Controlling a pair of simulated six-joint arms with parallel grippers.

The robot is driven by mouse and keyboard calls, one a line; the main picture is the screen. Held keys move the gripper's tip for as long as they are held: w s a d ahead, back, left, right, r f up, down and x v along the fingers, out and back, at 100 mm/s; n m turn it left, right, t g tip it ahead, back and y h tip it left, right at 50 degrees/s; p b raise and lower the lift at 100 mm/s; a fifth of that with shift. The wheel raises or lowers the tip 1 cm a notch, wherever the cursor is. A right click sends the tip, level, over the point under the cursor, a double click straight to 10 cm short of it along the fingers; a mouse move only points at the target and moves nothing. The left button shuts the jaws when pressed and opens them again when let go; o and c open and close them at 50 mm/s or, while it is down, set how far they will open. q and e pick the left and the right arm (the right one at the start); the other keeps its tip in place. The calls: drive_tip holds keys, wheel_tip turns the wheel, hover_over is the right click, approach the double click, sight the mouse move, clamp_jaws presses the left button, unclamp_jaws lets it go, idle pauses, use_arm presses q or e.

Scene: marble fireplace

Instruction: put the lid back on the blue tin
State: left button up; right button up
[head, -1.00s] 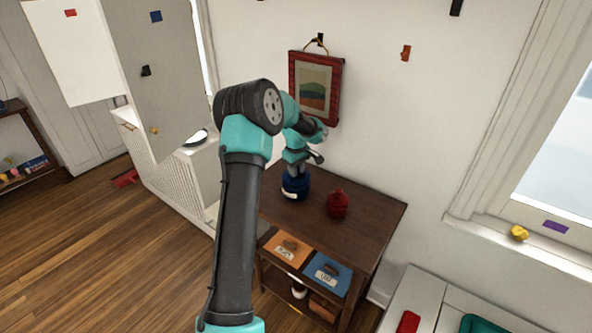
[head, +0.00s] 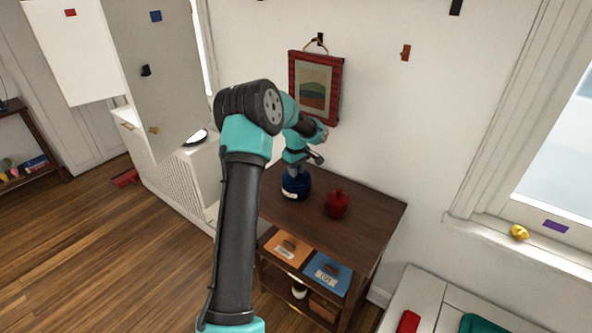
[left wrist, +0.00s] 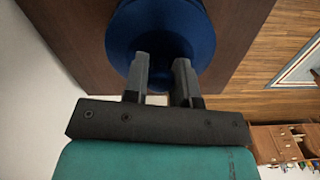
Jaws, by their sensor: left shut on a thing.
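The blue tin (head: 295,189) stands on the dark wooden table near its back left side, with a pale mark on its front. My left gripper (head: 296,170) points down at its top. In the left wrist view a round dark blue lid (left wrist: 160,20) lies just beyond the fingertips of my left gripper (left wrist: 162,68). The fingers are close together, shut on the lid at its middle; the grasped part is mostly hidden between them. I cannot tell whether the lid's rim rests on the tin or is slightly apart. My right gripper is not in view.
A red lidded jar (head: 337,205) stands to the right of the blue tin on the table (head: 370,215). A framed picture (head: 315,88) hangs behind. The table's right side is clear.

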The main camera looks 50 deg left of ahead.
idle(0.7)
use_arm(q)
drive_tip(key=o, duration=1)
drive_tip(key=shift+o, duration=0.3)
drive_tip(key=o, duration=0.4)
drive_tip(key=shift+r, duration=0.1)
drive_tip(key=shift+r, duration=3.4)
clamp_jaws()
